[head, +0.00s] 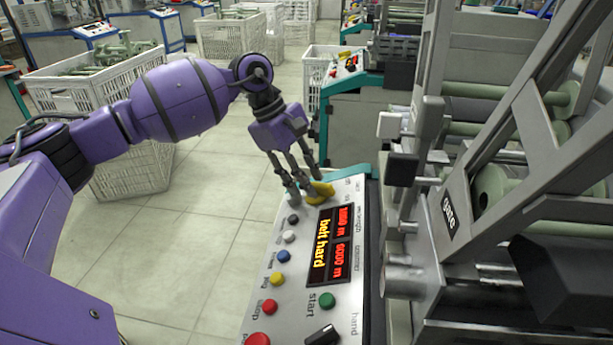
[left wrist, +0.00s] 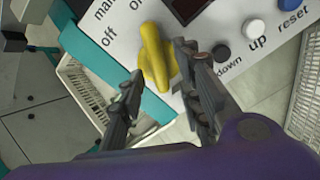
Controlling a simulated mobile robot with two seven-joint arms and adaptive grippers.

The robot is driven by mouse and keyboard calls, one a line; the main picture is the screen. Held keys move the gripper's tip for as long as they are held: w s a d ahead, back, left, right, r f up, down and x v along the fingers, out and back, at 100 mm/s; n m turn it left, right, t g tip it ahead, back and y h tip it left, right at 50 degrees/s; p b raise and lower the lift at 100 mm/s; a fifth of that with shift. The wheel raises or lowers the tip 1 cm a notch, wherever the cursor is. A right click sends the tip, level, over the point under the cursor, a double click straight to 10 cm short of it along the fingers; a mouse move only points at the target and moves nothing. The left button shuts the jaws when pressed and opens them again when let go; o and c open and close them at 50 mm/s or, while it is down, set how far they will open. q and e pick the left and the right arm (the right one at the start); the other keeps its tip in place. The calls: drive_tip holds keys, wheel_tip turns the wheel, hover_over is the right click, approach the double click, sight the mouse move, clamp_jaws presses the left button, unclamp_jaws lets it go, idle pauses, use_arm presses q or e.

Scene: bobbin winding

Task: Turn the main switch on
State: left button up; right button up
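The main switch is a yellow rotary knob (head: 320,192) at the far end of the grey control panel (head: 258,290). In the left wrist view the knob (left wrist: 153,55) has a raised bar handle, beside the printed words "off" and "on", the latter cut by the frame edge. I cannot tell which setting the bar points to. My left gripper (head: 307,186) reaches down over the knob. In the left wrist view its fingers (left wrist: 160,68) are spread, one on each side of the knob, with gaps showing. I cannot tell whether any finger touches it. My right gripper is not in view.
Coloured push buttons, including a yellow one (head: 281,255) and a red one (head: 270,307), line the panel beside a lit display (head: 330,245). The winding machine's metal frame (head: 465,200) stands close at the right. White crates (head: 95,75) stand on the tiled floor at the left.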

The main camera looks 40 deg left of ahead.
use_arm(q)
drive_tip(key=v, duration=1.2)
idle(0.4)
